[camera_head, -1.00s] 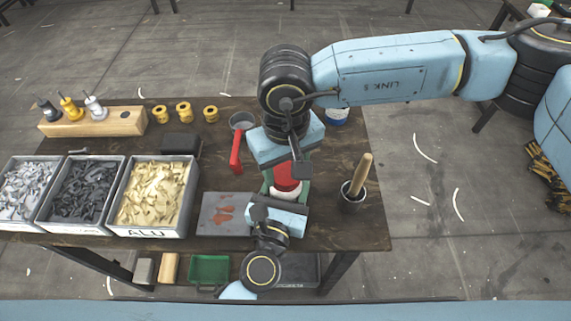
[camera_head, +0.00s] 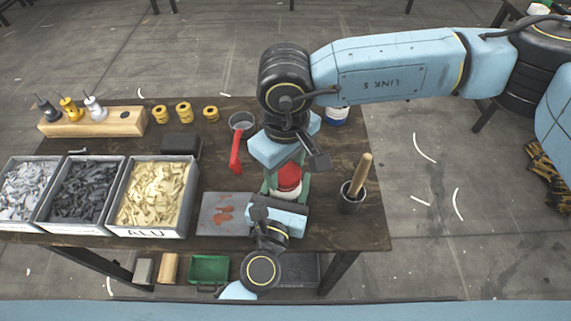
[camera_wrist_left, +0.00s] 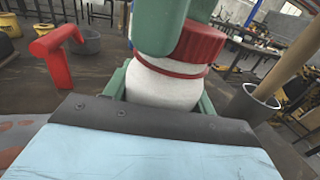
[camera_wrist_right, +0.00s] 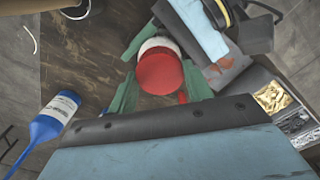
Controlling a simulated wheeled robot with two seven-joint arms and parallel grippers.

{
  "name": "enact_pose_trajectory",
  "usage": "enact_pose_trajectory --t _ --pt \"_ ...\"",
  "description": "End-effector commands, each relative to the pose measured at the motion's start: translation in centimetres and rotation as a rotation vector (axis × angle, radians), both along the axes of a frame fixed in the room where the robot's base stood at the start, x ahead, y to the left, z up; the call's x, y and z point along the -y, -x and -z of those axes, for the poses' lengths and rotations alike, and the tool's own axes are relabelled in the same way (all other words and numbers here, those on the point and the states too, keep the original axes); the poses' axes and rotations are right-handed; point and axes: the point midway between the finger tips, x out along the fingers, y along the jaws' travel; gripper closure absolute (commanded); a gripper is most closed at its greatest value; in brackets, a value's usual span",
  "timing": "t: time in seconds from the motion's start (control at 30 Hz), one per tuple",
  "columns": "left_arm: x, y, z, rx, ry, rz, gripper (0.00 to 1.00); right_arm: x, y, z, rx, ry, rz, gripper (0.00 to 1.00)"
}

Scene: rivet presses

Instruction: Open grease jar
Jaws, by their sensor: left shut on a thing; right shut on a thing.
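The grease jar has a white body (camera_wrist_left: 165,85) and a red lid (camera_wrist_left: 200,45), which also shows in the head view (camera_head: 289,176). A thin red band rings the body just under the lid. My left gripper (camera_head: 277,195) is shut on the jar body, its green fingers on both sides. My right gripper (camera_wrist_right: 160,90) is shut on the red lid from above, with a green finger on each side. The lid looks slightly tilted in the left wrist view; whether it is free of the jar I cannot tell.
A red-handled tool (camera_head: 236,152) and grey cup (camera_head: 242,121) stand left of the jar. A dark pot (camera_head: 351,198) with a wooden handle stands right. A stained grey plate (camera_head: 215,226) and part bins (camera_head: 118,225) lie left; a blue-white bottle (camera_head: 338,116) stands behind.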

Motion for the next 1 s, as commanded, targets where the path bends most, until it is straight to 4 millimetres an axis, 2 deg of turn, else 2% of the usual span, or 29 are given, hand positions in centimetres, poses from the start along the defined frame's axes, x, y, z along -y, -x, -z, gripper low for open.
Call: enact_pose_trajectory --t 0.5,1.0 --pt "0.0 0.0 0.1 -0.001 -0.001 0.000 1.00 0.0 0.0 -1.8 0.000 -0.001 0.001 0.77" --pt "0.0 0.0 0.1 -0.001 -0.001 0.000 1.00 0.0 0.0 -2.6 0.002 -0.001 0.001 0.77"
